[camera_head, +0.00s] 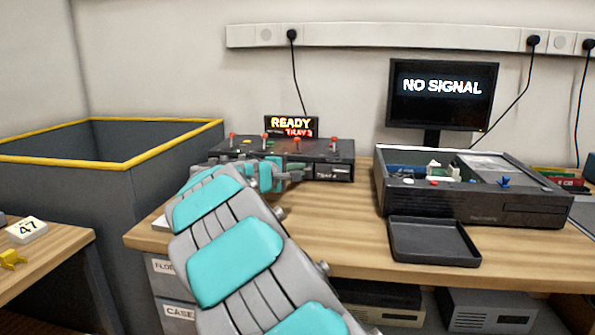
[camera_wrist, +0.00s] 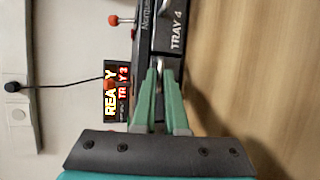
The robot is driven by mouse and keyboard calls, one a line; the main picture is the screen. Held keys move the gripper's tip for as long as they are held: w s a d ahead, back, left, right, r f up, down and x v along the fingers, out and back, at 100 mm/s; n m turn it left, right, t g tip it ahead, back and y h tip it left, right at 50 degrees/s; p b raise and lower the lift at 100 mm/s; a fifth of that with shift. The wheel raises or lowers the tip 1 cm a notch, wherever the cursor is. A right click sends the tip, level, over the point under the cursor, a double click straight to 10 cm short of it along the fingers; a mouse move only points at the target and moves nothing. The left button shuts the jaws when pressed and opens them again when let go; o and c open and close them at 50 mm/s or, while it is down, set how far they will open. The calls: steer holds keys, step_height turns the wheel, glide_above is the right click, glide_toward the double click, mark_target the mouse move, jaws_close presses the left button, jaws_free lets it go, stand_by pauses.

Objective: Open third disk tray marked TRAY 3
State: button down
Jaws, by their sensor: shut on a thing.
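A black disk unit (camera_head: 322,151) stands on the wooden bench, with red-topped levers on its top. A lit sign (camera_head: 291,126) behind it reads READY and TRAY 3; the sign also shows in the wrist view (camera_wrist: 116,92). The tray front marked TRAY 4 (camera_wrist: 174,32) is visible beside my fingertips. My gripper (camera_head: 291,175) is at the front of the unit, just left of TRAY 4. In the wrist view my green fingers (camera_wrist: 159,72) are close together, shut on a tray handle at the unit's front. The TRAY 3 label on the front is hidden.
An open computer case (camera_head: 470,205) and a black shallow tray (camera_head: 433,243) are on the bench to the right. A monitor (camera_head: 442,95) reads NO SIGNAL. A grey bin with a yellow rim (camera_head: 140,160) stands left. Bench space before the unit is clear.

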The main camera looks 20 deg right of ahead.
steer(key=shift+s, duration=0.1)
steer(key=s+a+b, duration=0.1)
steer(key=s+a, duration=0.1)
steer(key=s, duration=0.1)
steer(key=s+a, duration=0.3)
steer(key=s, duration=0.1)
steer(key=s+a+b, duration=0.1)
steer(key=s+a, duration=0.1)
steer(key=s, duration=0.2)
steer(key=shift+a+b, duration=0.35)
steer(key=c, duration=1)
jaws_free()
steer(key=shift+o, duration=0.2)
steer(key=shift+s+a, duration=0.1)
steer(key=v, duration=0.7)
steer(key=shift+s+a, duration=0.15)
steer(key=shift+a, duration=0.15)
